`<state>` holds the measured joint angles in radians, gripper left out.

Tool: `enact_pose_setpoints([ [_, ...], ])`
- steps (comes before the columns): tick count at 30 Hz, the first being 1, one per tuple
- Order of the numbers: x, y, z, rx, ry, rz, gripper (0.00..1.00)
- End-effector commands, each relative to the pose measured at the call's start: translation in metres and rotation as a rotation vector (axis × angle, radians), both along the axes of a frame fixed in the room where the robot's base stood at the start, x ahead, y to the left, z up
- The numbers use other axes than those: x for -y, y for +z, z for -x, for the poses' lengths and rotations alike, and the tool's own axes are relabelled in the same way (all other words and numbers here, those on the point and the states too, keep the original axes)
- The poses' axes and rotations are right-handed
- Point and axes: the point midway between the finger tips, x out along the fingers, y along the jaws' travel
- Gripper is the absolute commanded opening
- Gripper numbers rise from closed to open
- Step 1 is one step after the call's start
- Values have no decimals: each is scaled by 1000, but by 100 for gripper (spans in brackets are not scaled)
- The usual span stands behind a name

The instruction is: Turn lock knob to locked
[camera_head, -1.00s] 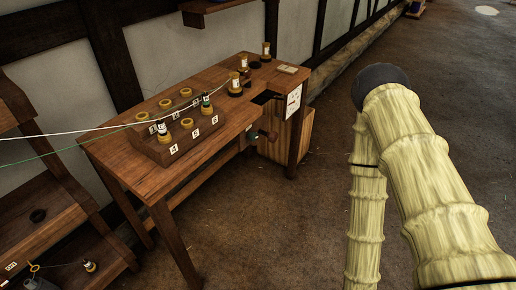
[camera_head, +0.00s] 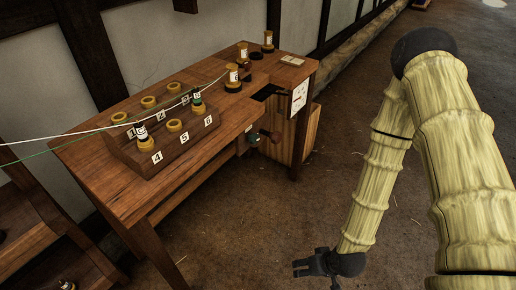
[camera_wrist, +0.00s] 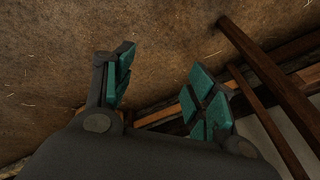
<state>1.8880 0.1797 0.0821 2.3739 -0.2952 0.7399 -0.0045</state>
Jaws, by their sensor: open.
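A small green knob (camera_head: 252,139) and a darker reddish knob (camera_head: 275,136) stick out at the front of the wooden workbench (camera_head: 120,205), below its top. I cannot tell which is the lock knob or how it is set. My gripper (camera_head: 310,272) hangs low over the floor, to the right of the bench and well apart from the knobs. The wrist view shows its two green-padded fingers (camera_wrist: 165,85) spread with nothing between them. No knob is clear in the wrist view.
A wooden box (camera_head: 310,130) stands under the bench's right end. The brown floor (camera_head: 240,235) before the bench is open.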

Motion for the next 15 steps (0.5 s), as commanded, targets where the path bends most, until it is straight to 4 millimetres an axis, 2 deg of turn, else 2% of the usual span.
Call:
enact_pose_setpoints([
  [1, -9, -12, -28, 59, 17, -43, 56],
  [5, -31, -4, -89, 204, 77, -140, 56],
  [11, -57, 28, -173, 446, 178, -268, 56],
  [15, -68, 62, -222, 623, 254, -339, 56],
])
